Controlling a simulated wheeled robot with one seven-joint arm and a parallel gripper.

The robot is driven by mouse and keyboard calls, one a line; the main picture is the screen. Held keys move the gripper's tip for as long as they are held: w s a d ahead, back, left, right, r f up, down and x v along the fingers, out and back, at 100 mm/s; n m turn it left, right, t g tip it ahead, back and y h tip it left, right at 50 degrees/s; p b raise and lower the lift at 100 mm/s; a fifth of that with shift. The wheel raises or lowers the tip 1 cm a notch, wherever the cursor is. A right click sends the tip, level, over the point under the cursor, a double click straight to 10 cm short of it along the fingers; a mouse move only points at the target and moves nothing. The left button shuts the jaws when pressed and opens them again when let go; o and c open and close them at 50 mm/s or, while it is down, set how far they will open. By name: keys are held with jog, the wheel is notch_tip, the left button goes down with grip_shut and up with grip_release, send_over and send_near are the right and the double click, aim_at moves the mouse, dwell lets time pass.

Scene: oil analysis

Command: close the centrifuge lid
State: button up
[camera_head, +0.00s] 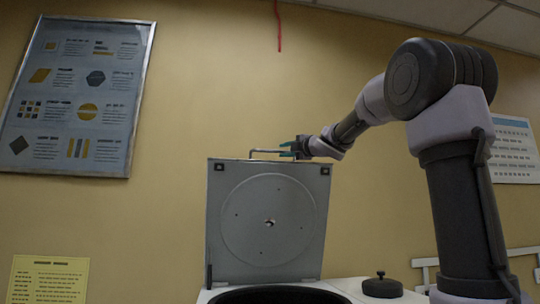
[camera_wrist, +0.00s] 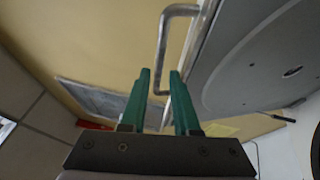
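The centrifuge lid (camera_head: 235,240) stands upright and open, its inner face with a round disc toward the head camera. It also shows at the right of the wrist view (camera_wrist: 240,75). A metal bar handle (camera_head: 262,151) runs along its top edge and shows in the wrist view (camera_wrist: 163,40). My gripper (camera_head: 287,149) is at the right end of the handle, with its green fingers pointing left. In the wrist view the fingertips (camera_wrist: 160,76) are apart, with the handle's near end seen between them. Contact cannot be told. The centrifuge bowl (camera_head: 275,292) is dark and only partly visible.
A dark knobbed cover (camera_head: 382,287) lies on the white surface right of the bowl. A white rail (camera_head: 425,263) is behind it. A framed poster (camera_head: 80,95) and a yellow sheet (camera_head: 48,280) are on the wall at left. The space left of the lid looks clear.

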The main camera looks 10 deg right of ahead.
aim_at(274, 152)
jog(key=x, duration=1)
grip_shut()
dwell(1.2)
